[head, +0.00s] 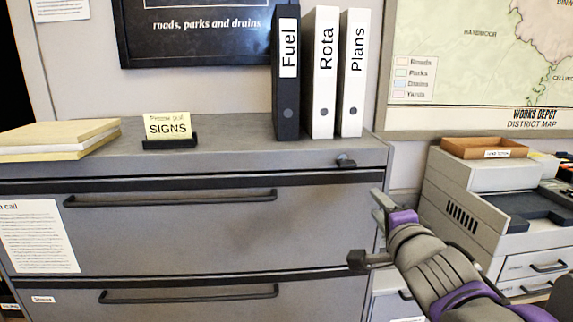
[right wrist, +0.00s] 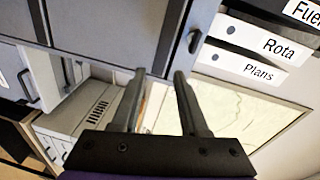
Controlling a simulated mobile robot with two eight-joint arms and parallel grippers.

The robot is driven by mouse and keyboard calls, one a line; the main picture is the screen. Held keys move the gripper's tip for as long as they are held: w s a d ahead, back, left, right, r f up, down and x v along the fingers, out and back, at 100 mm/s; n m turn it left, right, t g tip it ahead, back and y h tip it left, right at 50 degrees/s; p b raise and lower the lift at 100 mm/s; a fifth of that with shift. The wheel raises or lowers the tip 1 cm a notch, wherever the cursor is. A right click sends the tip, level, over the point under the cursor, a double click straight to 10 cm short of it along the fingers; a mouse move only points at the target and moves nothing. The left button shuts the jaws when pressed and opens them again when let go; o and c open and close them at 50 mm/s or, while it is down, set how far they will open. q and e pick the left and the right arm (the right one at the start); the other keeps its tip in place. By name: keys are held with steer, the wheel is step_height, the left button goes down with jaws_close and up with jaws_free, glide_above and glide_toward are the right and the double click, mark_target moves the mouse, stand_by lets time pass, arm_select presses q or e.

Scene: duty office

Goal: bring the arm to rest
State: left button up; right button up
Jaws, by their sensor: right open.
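My right gripper (head: 368,232) is in front of the right end of the grey filing cabinet (head: 180,225), open and empty. In the right wrist view its two fingers (right wrist: 158,100) stand apart with nothing between them. The cabinet's drawers are closed, each with a dark bar handle. A small dark lock or knob (head: 346,160) sits at the cabinet's upper right edge. My left gripper does not show in either view.
On the cabinet stand binders Fuel (head: 286,75), Rota (head: 320,75) and Plans (head: 352,75), a SIGNS card (head: 167,127) and folders (head: 55,140). A printer (head: 470,205) with a brown tray (head: 484,148) stands right. A map (head: 480,60) hangs behind.

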steer(key=s+a+f+n+g+p, duration=0.1)
steer(key=s+f+n+g, duration=0.2)
steer(key=s+f+n, duration=0.2)
steer(key=s+a+f+n+g+p, duration=0.1)
steer(key=s+f+n+g, duration=0.3)
steer(key=s+f, duration=0.7)
steer(key=s+a+f+n+g+p, duration=0.1)
steer(key=s+f+n+g+p, duration=0.2)
steer(key=f, duration=1.5)
steer(key=s+n+g, duration=0.1)
steer(key=s+n, duration=0.3)
steer(key=s, duration=0.1)
steer(key=shift+f+n+y, duration=0.2)
steer(key=shift+n+y, duration=0.1)
